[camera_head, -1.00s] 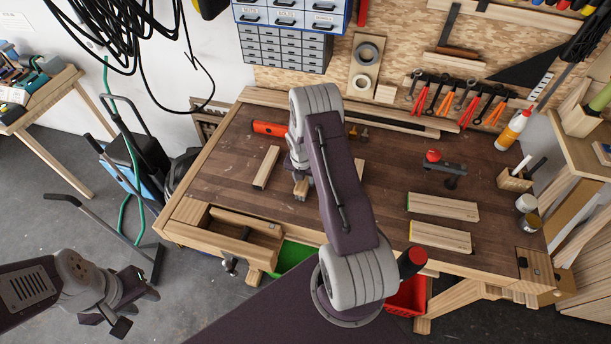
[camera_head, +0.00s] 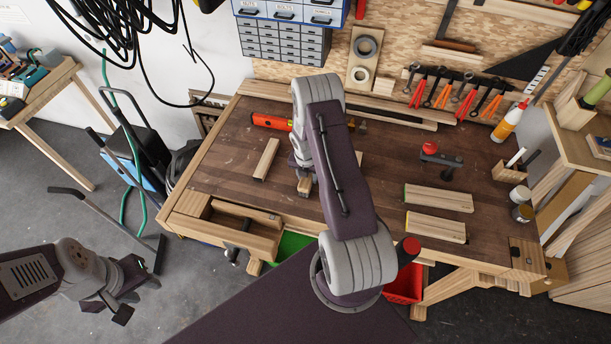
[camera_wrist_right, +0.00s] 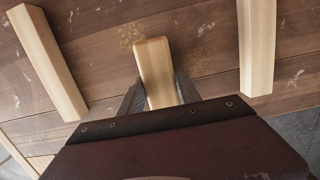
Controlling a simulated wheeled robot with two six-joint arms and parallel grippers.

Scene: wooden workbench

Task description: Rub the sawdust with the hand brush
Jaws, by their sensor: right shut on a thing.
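The hand brush (camera_wrist_right: 154,72) shows as a pale wooden piece between the two fingers of my right gripper (camera_wrist_right: 158,92), which is shut on it. In the head view the brush's wooden end (camera_head: 305,187) sticks out below my right wrist, low over the workbench (camera_head: 225,160). My right arm hides the rest; no bristles show. A faint tan speckled patch, likely sawdust (camera_wrist_right: 130,36), lies on the boards beside the brush's far end in the wrist view. My left gripper (camera_head: 137,298) hangs off the bench at lower left, open and empty.
A wooden block (camera_head: 266,159) lies left of the brush, and two more blocks (camera_head: 438,198) (camera_head: 436,227) lie to the right. An orange level (camera_head: 271,122) lies at the back. Bare wood separates the blocks.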

